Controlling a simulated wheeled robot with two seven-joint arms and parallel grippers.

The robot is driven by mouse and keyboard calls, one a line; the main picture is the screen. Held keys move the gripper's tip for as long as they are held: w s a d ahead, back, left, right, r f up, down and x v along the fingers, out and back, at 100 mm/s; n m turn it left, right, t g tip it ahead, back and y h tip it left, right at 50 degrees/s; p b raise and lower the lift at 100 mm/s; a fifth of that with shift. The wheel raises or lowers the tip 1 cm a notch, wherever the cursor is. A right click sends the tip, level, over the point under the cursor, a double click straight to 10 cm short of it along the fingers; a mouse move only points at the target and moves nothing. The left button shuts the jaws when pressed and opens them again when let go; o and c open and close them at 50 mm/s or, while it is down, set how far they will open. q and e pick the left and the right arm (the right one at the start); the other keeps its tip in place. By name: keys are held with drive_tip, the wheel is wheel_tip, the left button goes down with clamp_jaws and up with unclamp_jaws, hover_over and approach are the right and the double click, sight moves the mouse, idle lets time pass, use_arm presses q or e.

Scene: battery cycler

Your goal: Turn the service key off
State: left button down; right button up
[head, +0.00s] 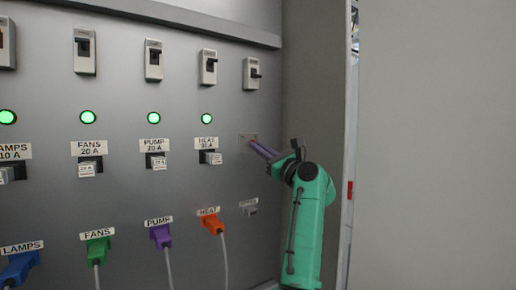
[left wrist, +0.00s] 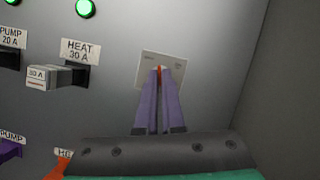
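The service key is a small red piece (left wrist: 159,72) on a pale plate (left wrist: 177,60) in the left wrist view. The plate also shows in the head view (head: 243,136), right of the HEAT breaker. My left gripper (head: 253,144) is at this plate, its purple fingers pointing into the panel. In the left wrist view the fingertips (left wrist: 160,70) are close together, with the red key between them. The key's red part looks about upright, but the fingers hide most of it. The marks on the plate are too small to read. My right gripper is in neither view.
Several switches line the top of the panel, such as the rightmost one (head: 252,74). Below are lit green lamps (head: 207,117), the HEAT 30 A breaker (head: 210,157), and coloured plugs with cables, the orange HEAT plug (head: 212,223) nearest. A side wall (head: 312,90) stands close on the right.

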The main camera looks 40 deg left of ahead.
use_arm(q)
drive_tip(key=shift+w+n+g+p, duration=0.1)
drive_tip(key=shift+n+g+p, duration=0.65)
drive_tip(key=shift+n, duration=0.85)
drive_tip(key=shift+f, duration=0.1)
drive_tip(key=c, duration=1)
unclamp_jaws()
drive_tip(key=shift+d, duration=0.1)
drive_tip(key=shift+c, duration=0.2)
drive_tip(key=b+v, duration=0.5)
drive_tip(key=v, duration=0.9)
drive_tip(key=shift+d, duration=0.35)
